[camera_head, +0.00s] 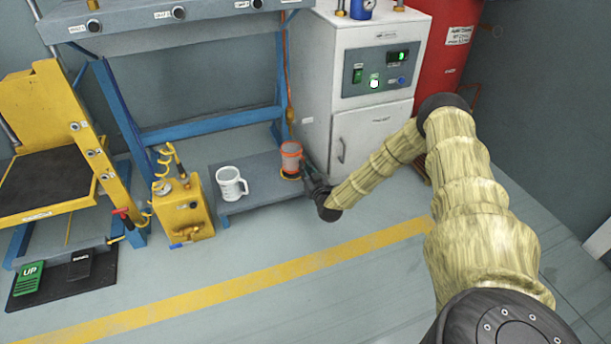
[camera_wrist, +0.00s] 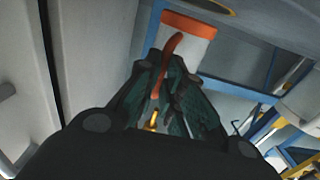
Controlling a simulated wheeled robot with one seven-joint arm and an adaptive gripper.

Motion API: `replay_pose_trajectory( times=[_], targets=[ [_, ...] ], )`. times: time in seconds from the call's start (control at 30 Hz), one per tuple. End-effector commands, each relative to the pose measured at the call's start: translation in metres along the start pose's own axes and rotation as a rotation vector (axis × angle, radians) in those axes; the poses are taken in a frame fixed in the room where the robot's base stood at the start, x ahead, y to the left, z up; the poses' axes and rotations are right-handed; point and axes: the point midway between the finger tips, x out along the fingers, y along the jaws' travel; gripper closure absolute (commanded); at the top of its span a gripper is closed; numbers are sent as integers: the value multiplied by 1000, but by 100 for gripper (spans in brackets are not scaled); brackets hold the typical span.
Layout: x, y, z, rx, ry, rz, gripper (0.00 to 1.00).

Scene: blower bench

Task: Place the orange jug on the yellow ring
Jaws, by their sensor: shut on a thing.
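The orange jug (camera_head: 291,157) is upright over the right part of the low grey shelf in the head view. My gripper (camera_head: 304,170) reaches it from the right. In the wrist view, my gripper (camera_wrist: 162,95) is shut on the jug's orange handle, with the jug's pale body and orange band (camera_wrist: 190,24) beyond the fingers. A yellow arc, seemingly the yellow ring (camera_wrist: 218,6), shows at the top edge of the wrist view, close to the jug. In the head view the ring is mostly hidden under the jug. I cannot tell whether jug and ring touch.
A white mug (camera_head: 230,183) stands on the low shelf (camera_head: 258,197), left of the jug. A yellow pump unit (camera_head: 184,209) stands left of the shelf. A white cabinet (camera_head: 366,140) stands close behind my forearm. The floor in front is clear.

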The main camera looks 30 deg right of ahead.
Motion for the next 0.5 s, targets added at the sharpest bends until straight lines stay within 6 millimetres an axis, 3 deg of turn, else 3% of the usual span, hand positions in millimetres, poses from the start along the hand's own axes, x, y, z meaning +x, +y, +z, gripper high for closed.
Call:
replay_pose_trajectory(
  times=[0.1, 0.5],
  targets=[
    [0, 1, 16, 0, 2, 1, 100],
    [0, 0, 18, 0, 2, 0, 100]
  ],
)
